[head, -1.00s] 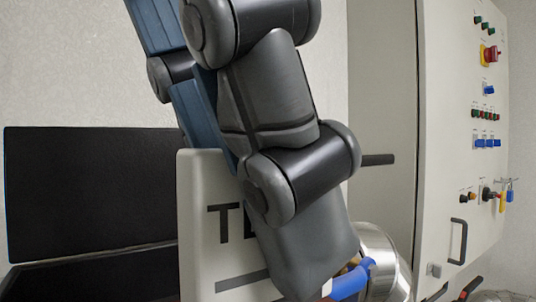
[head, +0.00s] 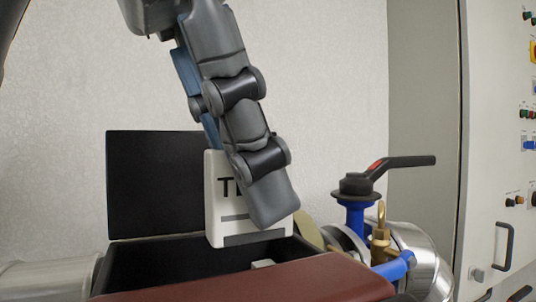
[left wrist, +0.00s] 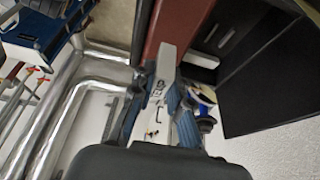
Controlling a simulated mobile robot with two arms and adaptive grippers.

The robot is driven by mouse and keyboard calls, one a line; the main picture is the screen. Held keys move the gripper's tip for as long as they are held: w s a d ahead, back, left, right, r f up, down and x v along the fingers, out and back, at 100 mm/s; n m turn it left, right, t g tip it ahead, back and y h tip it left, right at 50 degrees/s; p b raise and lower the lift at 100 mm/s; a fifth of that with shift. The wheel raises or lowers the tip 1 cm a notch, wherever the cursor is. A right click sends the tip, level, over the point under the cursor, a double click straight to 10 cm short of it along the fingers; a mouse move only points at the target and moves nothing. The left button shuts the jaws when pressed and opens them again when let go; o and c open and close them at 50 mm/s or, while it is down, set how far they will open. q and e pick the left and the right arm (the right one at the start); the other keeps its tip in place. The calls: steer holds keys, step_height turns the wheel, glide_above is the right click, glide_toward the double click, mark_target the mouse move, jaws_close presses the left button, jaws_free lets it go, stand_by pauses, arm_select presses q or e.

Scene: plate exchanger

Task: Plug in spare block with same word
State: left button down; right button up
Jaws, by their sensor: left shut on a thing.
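A white block (head: 220,170) with black lettering stands nearly upright over the open black box (head: 125,270). Its word starts with T; the rest is hidden behind a finger of my left gripper (head: 238,180). The gripper is shut on the block, with one grey finger across its front. Grey bars mark its lower part. In the left wrist view the block (left wrist: 157,110) shows between the blue-grey fingers. A small pale piece (head: 263,263) shows inside the box below; I cannot tell what it is. My right gripper is not in view.
The raised black lid (head: 150,185) stands behind the box, and a red-brown panel (head: 260,283) lies in front. A blue valve with a black lever (head: 400,163) and metal pipes (head: 425,265) are to the right, before a control cabinet (head: 485,200).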

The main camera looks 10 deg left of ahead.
arm_select(q)
steer(key=w, duration=0.1)
steer(key=w+a, duration=0.1)
steer(key=w, duration=0.1)
steer(key=shift+a+f, duration=0.2)
steer(key=shift+a, duration=0.05)
steer(key=shift+w+a+f, duration=0.6)
steer(key=shift+w+f, duration=0.2)
steer(key=shift+f, duration=0.15)
steer(key=shift+w+a+f, duration=0.55)
steer(key=shift+w+f, duration=0.25)
steer(key=shift+f, duration=0.2)
steer(key=shift+w+a+f, duration=0.6)
steer(key=shift+w+f, duration=0.2)
steer(key=shift+f, duration=0.15)
steer(key=shift+f+b, duration=1)
steer(key=shift+f, duration=0.55)
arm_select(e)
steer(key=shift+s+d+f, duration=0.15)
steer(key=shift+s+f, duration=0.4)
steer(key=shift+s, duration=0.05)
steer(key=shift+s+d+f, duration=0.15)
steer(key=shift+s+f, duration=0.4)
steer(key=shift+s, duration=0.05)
arm_select(q)
steer(key=c, duration=1.2)
jaws_free()
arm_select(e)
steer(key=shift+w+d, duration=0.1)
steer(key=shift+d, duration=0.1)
